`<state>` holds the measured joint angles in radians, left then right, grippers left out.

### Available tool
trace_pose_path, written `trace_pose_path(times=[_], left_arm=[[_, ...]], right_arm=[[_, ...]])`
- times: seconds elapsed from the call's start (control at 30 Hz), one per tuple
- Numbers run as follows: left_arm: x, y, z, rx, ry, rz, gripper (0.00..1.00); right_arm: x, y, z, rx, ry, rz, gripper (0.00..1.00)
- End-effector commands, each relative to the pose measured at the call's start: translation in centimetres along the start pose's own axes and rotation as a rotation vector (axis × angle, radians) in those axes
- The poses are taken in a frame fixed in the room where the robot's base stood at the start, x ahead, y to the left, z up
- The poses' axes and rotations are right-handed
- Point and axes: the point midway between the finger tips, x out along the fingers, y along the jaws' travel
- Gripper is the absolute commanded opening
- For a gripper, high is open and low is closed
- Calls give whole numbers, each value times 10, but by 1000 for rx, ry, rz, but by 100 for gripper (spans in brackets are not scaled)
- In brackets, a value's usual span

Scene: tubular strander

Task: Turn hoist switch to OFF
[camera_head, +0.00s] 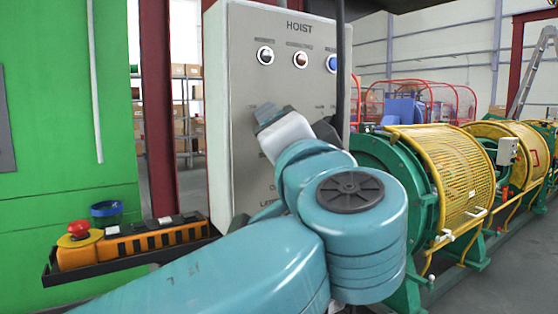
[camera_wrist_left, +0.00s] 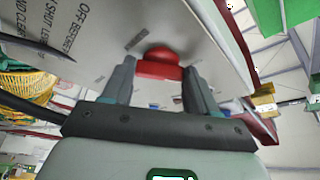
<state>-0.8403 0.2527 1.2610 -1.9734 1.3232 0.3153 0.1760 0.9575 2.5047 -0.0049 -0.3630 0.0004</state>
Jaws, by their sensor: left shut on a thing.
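The hoist panel (camera_head: 240,90) is a grey upright box with the word HOIST near its top and a row of round indicators (camera_head: 300,59) below it. My left arm reaches across its front, and my left gripper (camera_head: 270,122) is at the panel face, largely hidden by its own wrist. In the left wrist view the red switch knob (camera_wrist_left: 158,63) sits on the panel between the two fingers of my left gripper (camera_wrist_left: 160,78), which is shut on it. The knob's position marks cannot be read. My right gripper is not in view.
A dark tray (camera_head: 130,256) at the panel's lower left holds an orange pendant (camera_head: 140,243) with a red button, and a blue roll (camera_head: 107,211). A green wall (camera_head: 65,110) stands at left. The strander's yellow mesh guards (camera_head: 445,175) stand at right.

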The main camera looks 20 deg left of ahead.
Motion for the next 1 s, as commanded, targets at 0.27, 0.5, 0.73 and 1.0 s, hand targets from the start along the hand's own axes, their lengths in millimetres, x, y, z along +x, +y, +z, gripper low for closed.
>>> trace_pose_path(times=[0.27, 0.5, 0.73, 1.0], left_arm=[[0, 0, 0, -120, 5, -55, 28], [1, -2, -1, -161, 5, -71, 28], [1, -2, -2, -167, 5, -74, 28], [1, -3, -1, -167, 5, -73, 84]], right_arm=[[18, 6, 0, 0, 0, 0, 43], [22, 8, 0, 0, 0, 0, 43], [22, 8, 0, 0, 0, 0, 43], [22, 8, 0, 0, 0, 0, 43]])
